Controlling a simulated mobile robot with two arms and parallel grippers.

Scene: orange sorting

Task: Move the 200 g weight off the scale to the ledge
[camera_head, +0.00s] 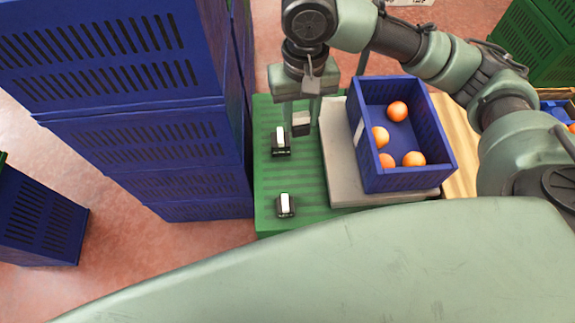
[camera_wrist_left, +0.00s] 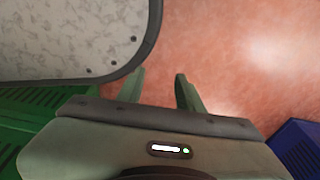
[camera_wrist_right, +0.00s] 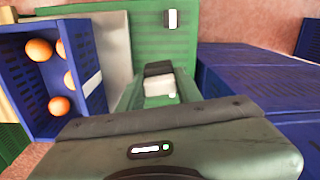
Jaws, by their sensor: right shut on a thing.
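My right gripper (camera_head: 302,116) points down over the green surface, just left of the scale (camera_head: 338,168), a flat grey plate. It is shut on a small grey block with a dark part (camera_head: 301,125), which looks like the weight. In the right wrist view the block (camera_wrist_right: 158,78) sits between the fingers; its marking cannot be read. The green striped surface (camera_head: 304,181), which may be the ledge, lies beside the scale. I cannot tell whether the block touches it. My left gripper (camera_wrist_left: 160,82) is open and empty above the floor, outside the head view.
A blue crate (camera_head: 438,145) with several oranges stands on the scale. Two small black pieces with white faces sit on the green surface, one (camera_head: 280,142) beside my right gripper, one (camera_head: 286,205) nearer me. Blue crates (camera_head: 185,155) are stacked close on the left.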

